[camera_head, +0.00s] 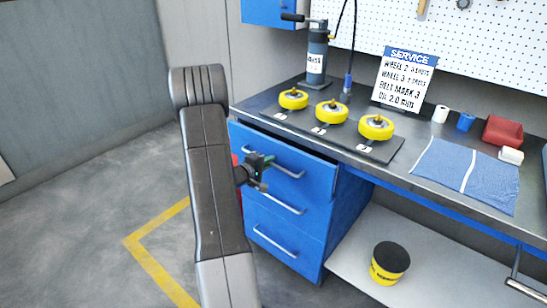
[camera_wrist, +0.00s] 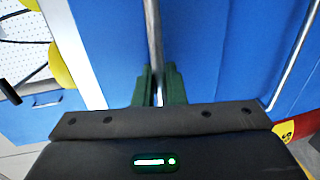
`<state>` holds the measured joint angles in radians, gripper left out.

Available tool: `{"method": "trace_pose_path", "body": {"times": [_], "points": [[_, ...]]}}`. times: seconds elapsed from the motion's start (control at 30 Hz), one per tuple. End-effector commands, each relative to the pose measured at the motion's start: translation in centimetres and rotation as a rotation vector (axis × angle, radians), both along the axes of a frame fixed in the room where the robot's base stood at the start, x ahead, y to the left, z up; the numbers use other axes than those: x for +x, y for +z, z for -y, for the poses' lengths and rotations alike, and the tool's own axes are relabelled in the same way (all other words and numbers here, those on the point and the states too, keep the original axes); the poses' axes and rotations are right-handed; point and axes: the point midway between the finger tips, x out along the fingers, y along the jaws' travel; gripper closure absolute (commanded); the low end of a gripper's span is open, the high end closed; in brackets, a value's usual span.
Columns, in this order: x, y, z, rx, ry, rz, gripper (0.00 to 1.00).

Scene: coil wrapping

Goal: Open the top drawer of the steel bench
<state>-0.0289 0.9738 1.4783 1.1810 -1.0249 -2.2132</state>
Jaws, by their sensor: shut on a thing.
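The steel bench (camera_head: 400,176) has a blue drawer unit below its left end. The top drawer (camera_head: 312,168) seems to stand slightly out, with a narrow dark gap under the bench top. Its silver bar handle (camera_head: 290,172) runs across the front. My gripper (camera_head: 266,161) is at the left part of this handle. In the wrist view, the green fingers of my gripper (camera_wrist: 159,88) are shut around the handle bar (camera_wrist: 153,35). The drawer's inside is hidden.
Two lower drawers have handles (camera_head: 280,204) close below. Yellow wheels (camera_head: 332,112) on a dark plate, a grey pump bottle (camera_head: 317,58) and a blue cloth (camera_head: 466,174) are on the bench top. A yellow-black bucket (camera_head: 389,263) stands on the lower shelf. The floor at left is clear.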

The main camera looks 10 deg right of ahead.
Motion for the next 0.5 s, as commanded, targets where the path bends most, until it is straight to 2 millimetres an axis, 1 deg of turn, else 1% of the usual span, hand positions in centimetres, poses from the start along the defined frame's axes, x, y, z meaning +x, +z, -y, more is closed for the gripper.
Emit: {"method": "trace_pose_path", "body": {"times": [0.03,0.17,0.5], "points": [[-0.8,0.2,-1.1,0.0,0.004,-0.007,1.0],[-2.8,0.3,-3.7,0.0,0.005,-0.008,1.0],[-8.7,0.3,-11.2,-0.001,0.006,-0.006,1.0]]}}
